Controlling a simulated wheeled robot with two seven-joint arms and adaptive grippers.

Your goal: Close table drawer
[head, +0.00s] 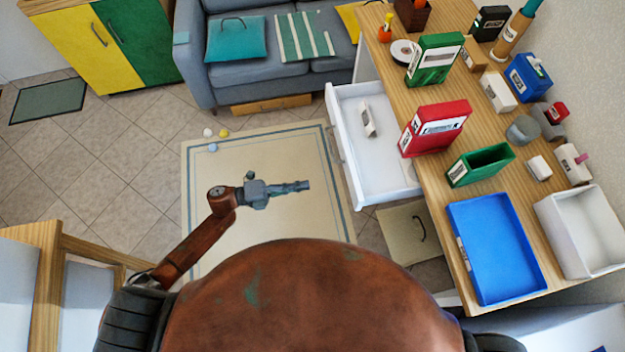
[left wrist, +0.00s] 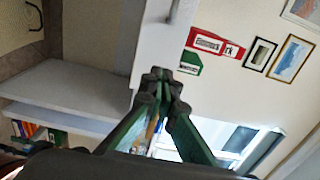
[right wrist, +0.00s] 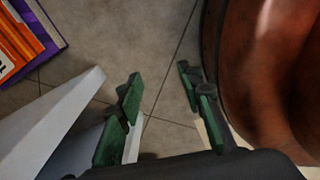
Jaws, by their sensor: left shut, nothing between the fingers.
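The white table drawer (head: 391,183) stands pulled out from the left side of the wooden table (head: 437,196). A small white item (head: 367,121) lies inside it. My left gripper (head: 306,186) is shut and empty, over the rug to the left of the drawer front, with a gap between them. In the left wrist view the fingertips (left wrist: 160,76) are together, with a white drawer panel (left wrist: 160,40) beyond them. My right gripper (right wrist: 160,88) shows only in the right wrist view. It is open with nothing between its fingers, above the tiled floor.
On the table stand a red binder box (head: 436,127), a green one (head: 435,60), a blue tray (head: 495,245) and a white bin (head: 585,232). A grey sofa (head: 270,50) is at the back. The rug (head: 225,160) is mostly clear.

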